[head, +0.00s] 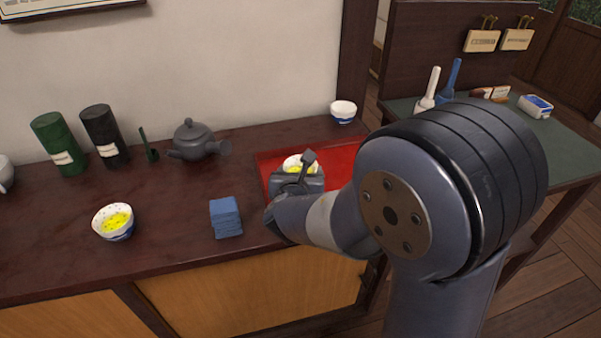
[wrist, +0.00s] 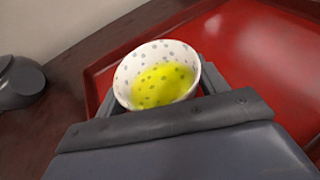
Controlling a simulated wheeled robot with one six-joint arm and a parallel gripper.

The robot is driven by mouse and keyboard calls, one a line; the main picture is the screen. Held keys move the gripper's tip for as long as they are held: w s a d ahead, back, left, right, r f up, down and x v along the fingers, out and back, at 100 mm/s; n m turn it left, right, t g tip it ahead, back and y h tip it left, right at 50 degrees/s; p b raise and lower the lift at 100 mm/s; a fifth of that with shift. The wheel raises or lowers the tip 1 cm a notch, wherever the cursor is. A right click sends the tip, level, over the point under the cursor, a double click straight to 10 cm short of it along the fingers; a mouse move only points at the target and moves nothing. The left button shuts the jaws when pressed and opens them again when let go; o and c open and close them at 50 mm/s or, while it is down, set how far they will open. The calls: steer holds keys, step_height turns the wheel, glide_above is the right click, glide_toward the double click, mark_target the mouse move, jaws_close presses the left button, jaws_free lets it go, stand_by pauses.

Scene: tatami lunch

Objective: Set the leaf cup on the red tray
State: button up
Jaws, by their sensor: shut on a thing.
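A white cup with small grey marks and yellow inside, taken as the leaf cup (wrist: 158,72), is between the jaws of my gripper (head: 300,178). Its top also shows in the head view (head: 298,161). My gripper is shut on it; the jaws hide its lower part. The red tray (head: 340,158) lies at the counter's right end, behind and around the cup in the head view. In the wrist view the cup appears over the tray's near-left part (wrist: 245,40). I cannot tell whether its base touches the tray.
A similar cup with yellow inside (head: 115,222) stands at the left. A blue cloth stack (head: 225,217) is left of my gripper. A dark teapot (head: 196,142), green canister (head: 60,145) and black canister (head: 103,137) stand at the back. A blue-white cup (head: 343,112) stands behind the tray.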

steer(key=o, duration=1.1)
steer(key=shift+r+p, duration=0.2)
steer(key=shift+p, duration=0.1)
steer(key=p+v, duration=0.2)
steer(key=v, duration=1)
steer(key=shift+f+p, duration=0.1)
steer(key=shift+p, duration=0.25)
